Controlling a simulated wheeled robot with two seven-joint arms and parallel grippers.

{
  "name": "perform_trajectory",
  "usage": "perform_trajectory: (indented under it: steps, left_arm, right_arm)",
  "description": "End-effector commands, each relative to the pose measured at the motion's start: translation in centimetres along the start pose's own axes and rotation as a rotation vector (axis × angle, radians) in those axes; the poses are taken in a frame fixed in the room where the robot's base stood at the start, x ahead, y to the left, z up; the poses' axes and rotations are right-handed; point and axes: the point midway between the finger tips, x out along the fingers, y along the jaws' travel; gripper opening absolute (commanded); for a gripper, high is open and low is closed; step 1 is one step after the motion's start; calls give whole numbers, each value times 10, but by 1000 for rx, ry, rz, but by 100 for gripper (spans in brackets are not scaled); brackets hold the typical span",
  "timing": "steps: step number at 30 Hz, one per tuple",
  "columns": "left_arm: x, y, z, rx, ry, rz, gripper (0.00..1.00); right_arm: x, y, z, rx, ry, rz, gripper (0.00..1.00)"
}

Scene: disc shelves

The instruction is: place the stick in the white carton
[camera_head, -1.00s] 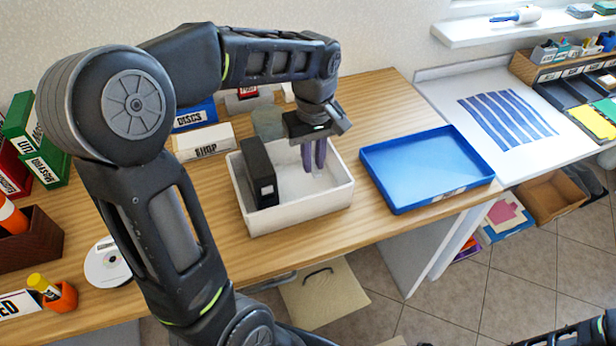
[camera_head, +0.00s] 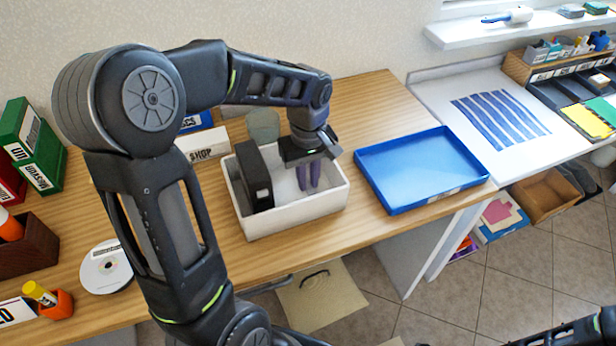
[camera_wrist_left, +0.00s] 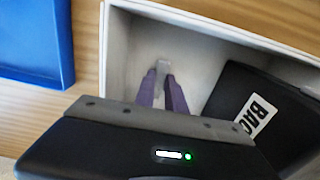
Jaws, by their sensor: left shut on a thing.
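The white carton (camera_head: 290,222) stands on the wooden table, with a black box (camera_head: 254,178) upright in its left part. My left gripper (camera_head: 308,180) points down into the carton's right part, its purple fingers below the rim level. In the left wrist view, the fingers (camera_wrist_left: 163,90) are shut on a small pale grey thing at their tips, which looks like the stick (camera_wrist_left: 163,66). The carton's wall (camera_wrist_left: 116,60) and the black box (camera_wrist_left: 262,115) also show there. Whether the stick touches the carton floor I cannot tell. The head view does not show the stick clearly.
A blue tray (camera_head: 467,186) lies to the right of the carton. A white box marked SHOP (camera_head: 206,146) and a greenish round thing (camera_head: 263,125) stand behind it. A disc (camera_head: 105,268) and an orange holder (camera_head: 57,304) are at the left. Part of my right arm shows bottom right.

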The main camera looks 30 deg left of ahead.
Motion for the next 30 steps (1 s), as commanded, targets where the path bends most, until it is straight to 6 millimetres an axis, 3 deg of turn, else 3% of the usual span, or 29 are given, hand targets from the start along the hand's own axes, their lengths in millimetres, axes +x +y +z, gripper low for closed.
perform_trajectory:
  steps: [4,5,13,24,30]
  left_arm:
    - [4,0,0,1,0,0,0]
    - [4,0,0,1,0,0,16]
    - [3,0,0,1,0,0,37]
    - [-4,0,0,0,1,1,37]
    - [-31,1,-1,1,4,3,37]
  right_arm:
    - [4,1,0,0,0,0,67]
    - [3,1,0,0,0,0,67]
    - [2,1,0,0,0,0,67]
    - [-1,0,0,0,0,0,67]
    - [-1,0,0,0,0,0,67]
